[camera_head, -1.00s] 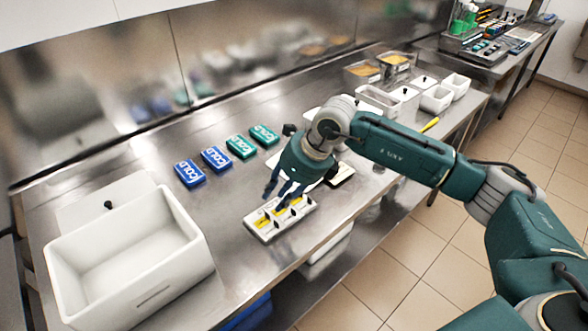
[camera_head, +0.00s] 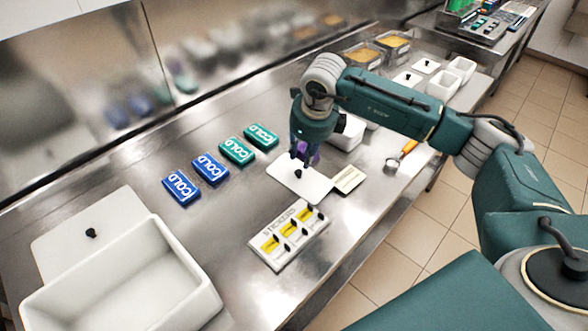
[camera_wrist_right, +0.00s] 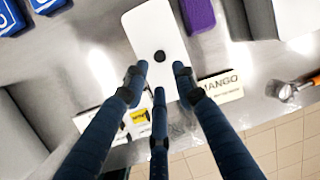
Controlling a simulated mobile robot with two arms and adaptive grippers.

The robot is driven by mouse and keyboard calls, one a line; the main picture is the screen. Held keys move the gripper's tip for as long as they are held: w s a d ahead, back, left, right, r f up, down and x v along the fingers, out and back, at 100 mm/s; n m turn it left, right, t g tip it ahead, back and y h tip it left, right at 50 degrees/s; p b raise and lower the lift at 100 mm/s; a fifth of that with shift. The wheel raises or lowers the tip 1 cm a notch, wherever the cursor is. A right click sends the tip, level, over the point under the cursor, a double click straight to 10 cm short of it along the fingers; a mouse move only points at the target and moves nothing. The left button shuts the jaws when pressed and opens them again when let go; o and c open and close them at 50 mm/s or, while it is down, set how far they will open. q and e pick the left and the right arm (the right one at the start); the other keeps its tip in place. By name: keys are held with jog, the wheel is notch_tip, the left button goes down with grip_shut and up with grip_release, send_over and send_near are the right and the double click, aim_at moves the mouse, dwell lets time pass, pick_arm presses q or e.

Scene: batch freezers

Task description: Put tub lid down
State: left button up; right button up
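A white tub lid (camera_head: 318,186) with a black knob (camera_head: 298,174) lies flat on the steel counter, left of the MANGO card. My right gripper (camera_head: 302,160) is above the lid, fingers pointing down at the knob. In the right wrist view the lid (camera_wrist_right: 152,30) and knob (camera_wrist_right: 160,57) show just beyond the three spread fingertips (camera_wrist_right: 160,76), with nothing between the fingers. Another white lid with a black knob (camera_head: 70,240) lies by a large white tub (camera_head: 190,275) at the left. My left gripper is out of view.
A holder with yellow pieces (camera_head: 288,235) and the MANGO card (camera_head: 348,179) are close by. A scoop (camera_head: 403,155) lies to the right.

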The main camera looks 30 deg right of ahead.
aim_at(299, 171)
jog(key=x, duration=0.1)
jog(key=p+x, duration=0.1)
jog(key=x, duration=0.1)
jog(key=shift+s+f, duration=0.3)
jog(key=shift+w+f+p, duration=0.2)
jog(key=shift+f+p, duration=0.1)
jog(key=p+x, duration=0.2)
jog(key=x, duration=0.2)
jog(key=shift+w+f, duration=0.3)
jog(key=shift+c, duration=0.3)
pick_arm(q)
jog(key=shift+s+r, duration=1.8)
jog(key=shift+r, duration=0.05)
pick_arm(e)
grip_shut()
